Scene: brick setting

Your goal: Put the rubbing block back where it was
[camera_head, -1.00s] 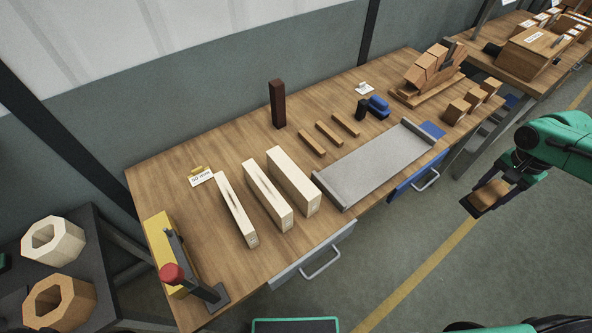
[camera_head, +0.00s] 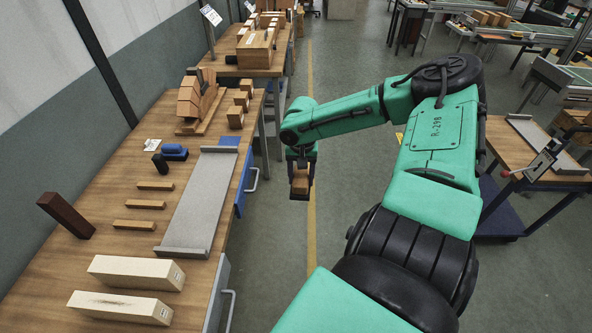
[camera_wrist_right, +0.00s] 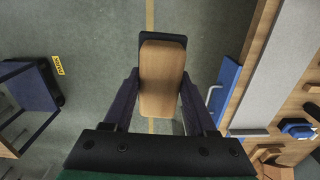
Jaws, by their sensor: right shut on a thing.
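The rubbing block (camera_head: 300,181), a wooden block with a dark layer on one face, is held in my right gripper (camera_head: 300,172). In the right wrist view the block (camera_wrist_right: 162,78) sits between the two fingers, with the dark edge showing behind the wood. The gripper is shut on it and holds it in the air over the floor, to the right of the workbench (camera_head: 100,255) and apart from it. My left gripper is not in view.
On the bench are a grey tray-like board (camera_head: 200,205), a blue-handled tool (camera_head: 174,152), thin wooden strips (camera_head: 145,204), pale blocks (camera_head: 135,272), a dark upright block (camera_head: 66,215) and small wooden blocks (camera_head: 236,117). Another cart (camera_head: 530,170) is at right.

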